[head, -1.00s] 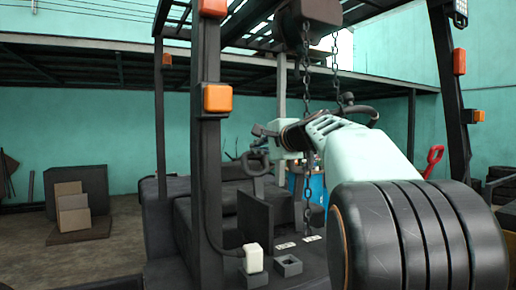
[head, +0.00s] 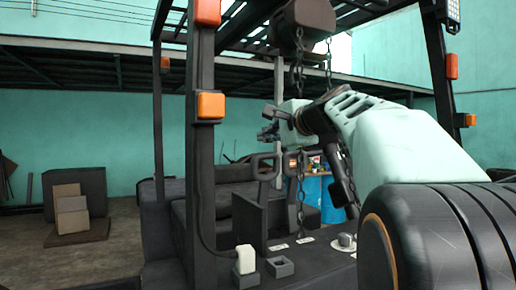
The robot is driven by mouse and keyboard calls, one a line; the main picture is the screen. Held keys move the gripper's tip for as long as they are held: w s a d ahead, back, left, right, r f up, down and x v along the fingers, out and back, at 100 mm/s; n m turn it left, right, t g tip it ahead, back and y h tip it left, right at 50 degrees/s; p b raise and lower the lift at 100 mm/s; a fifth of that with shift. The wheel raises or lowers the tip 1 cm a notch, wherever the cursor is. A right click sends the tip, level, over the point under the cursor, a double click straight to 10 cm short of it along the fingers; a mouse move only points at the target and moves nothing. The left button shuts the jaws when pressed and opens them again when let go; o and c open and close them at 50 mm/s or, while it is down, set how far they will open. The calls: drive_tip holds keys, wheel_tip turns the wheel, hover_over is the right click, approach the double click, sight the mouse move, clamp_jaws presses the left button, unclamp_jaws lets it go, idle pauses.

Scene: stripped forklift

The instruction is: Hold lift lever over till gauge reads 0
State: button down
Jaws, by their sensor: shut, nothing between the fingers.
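My gripper (head: 267,135) is at the end of my pale green arm, above the dark forklift deck. Its dark fingers point left, small in the picture, and are shut with nothing in them. A round pale knob or dial (head: 344,242) sits on the deck at the right. No gauge reading is legible.
A dark pillar (head: 202,160) with orange lamps stands left of the gripper. Chains hang from a dark hoist block (head: 303,14) close to my arm. A blue barrel (head: 328,200) stands behind.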

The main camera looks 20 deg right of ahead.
drive_tip(key=s+r, duration=0.1)
drive_tip(key=s, duration=0.1)
drive_tip(key=s+d+r, duration=0.1)
drive_tip(key=shift+s+r, duration=0.2)
drive_tip(key=shift+s, duration=0.15)
drive_tip(key=shift+a+r, duration=0.1)
drive_tip(key=shift+a, duration=0.05)
